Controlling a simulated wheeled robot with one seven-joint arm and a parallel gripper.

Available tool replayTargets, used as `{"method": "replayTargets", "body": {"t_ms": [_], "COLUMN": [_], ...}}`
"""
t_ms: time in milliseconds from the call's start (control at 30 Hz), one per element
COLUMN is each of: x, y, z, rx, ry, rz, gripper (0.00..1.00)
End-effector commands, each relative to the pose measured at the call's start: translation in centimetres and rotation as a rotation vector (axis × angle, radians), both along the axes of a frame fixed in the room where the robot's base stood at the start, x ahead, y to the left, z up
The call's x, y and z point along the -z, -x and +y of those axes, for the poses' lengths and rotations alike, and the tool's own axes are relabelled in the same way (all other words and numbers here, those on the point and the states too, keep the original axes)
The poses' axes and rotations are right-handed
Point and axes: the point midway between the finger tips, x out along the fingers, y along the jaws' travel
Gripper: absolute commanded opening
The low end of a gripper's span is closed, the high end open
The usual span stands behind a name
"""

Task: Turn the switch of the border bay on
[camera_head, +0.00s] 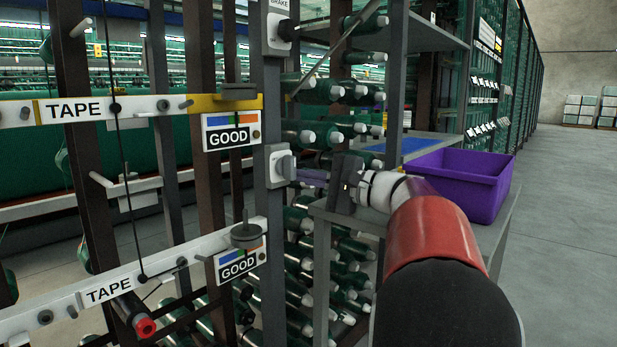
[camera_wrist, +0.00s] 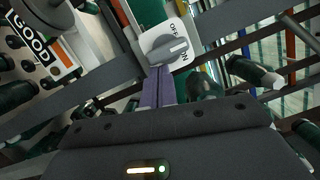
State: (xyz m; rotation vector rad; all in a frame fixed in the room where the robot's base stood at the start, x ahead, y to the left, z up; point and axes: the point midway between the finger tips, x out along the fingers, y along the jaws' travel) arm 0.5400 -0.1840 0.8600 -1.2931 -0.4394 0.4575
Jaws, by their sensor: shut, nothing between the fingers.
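A switch with a light plate and a grey knob (camera_head: 285,167) sits on the grey upright in the head view. In the wrist view the switch knob (camera_wrist: 172,48) is on a white plate marked OFF and ON. Its long grip lies aslant there; I cannot tell surely which mark it points to. My gripper (camera_head: 304,177) is right of the switch, its purple fingers pointing at it. In the wrist view the shut, empty fingers (camera_wrist: 160,72) end at the knob's lower edge; I cannot tell whether they touch it. No border label is readable.
Another switch (camera_head: 279,27), labelled BRAKE, is higher on the same upright. GOOD gauges (camera_head: 232,131) and TAPE bars (camera_head: 75,109) are at left. A purple bin (camera_head: 462,178) stands on a grey shelf behind my arm. Green spools crowd the rack behind. Open floor lies at right.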

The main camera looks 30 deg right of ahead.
Motion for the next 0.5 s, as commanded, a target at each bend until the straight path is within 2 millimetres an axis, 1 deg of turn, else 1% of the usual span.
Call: {"method": "replayTargets", "body": {"t_ms": [500], "x": [0.10], "y": [0.06], "z": [0.16], "rx": [-0.001], "ry": [-0.057], "rz": [0.020], "gripper": [0.00]}}
